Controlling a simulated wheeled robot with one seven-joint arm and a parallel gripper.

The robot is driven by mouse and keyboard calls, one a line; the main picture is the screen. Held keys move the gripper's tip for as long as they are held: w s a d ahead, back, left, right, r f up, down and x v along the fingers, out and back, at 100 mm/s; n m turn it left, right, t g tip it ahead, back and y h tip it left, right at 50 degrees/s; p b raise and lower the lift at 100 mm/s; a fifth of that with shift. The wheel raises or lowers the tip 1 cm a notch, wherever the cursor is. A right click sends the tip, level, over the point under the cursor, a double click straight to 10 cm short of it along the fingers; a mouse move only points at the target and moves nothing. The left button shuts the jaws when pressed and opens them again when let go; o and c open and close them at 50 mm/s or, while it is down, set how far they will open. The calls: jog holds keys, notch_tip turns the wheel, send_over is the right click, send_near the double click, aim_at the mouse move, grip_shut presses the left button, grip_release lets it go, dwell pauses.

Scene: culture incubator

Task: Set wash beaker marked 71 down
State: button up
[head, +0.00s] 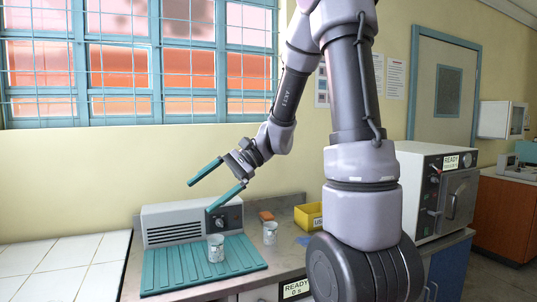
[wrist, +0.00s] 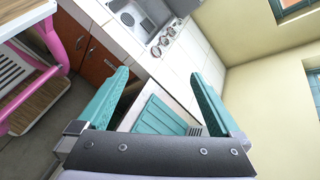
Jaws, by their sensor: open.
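A small pale beaker (head: 216,248) with dark markings stands upright on the ribbed teal mat (head: 170,275) in the head view. A second similar beaker (head: 270,233) stands upright on the bench to the right of the mat. I cannot read for certain which one bears 71. My gripper (head: 200,197) is open and empty, its two teal fingers apart, above the mat and the grey unit. In the wrist view my gripper (wrist: 160,75) also shows nothing between its fingers; part of the teal mat (wrist: 160,118) shows between them, and no beaker is visible there.
A grey vented unit with a knob (head: 180,222) stands behind the mat. A yellow bin (head: 308,217) and an orange block (head: 266,216) sit farther back right. A white incubator (head: 435,190) stands at right. White tiled counter (head: 70,265) at left is clear.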

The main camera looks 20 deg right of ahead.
jog(key=s+d+r+n+t+h, duration=0.5)
jog(key=s+d+r+t+h, duration=0.2)
jog(key=s+d+r+h, duration=0.2)
jog(key=s+d+r, duration=0.1)
jog(key=d, duration=0.1)
jog(key=shift+s+d+t, duration=0.3)
jog(key=shift+s+d, duration=0.05)
jog(key=shift+d, duration=0.05)
dwell(1.1)
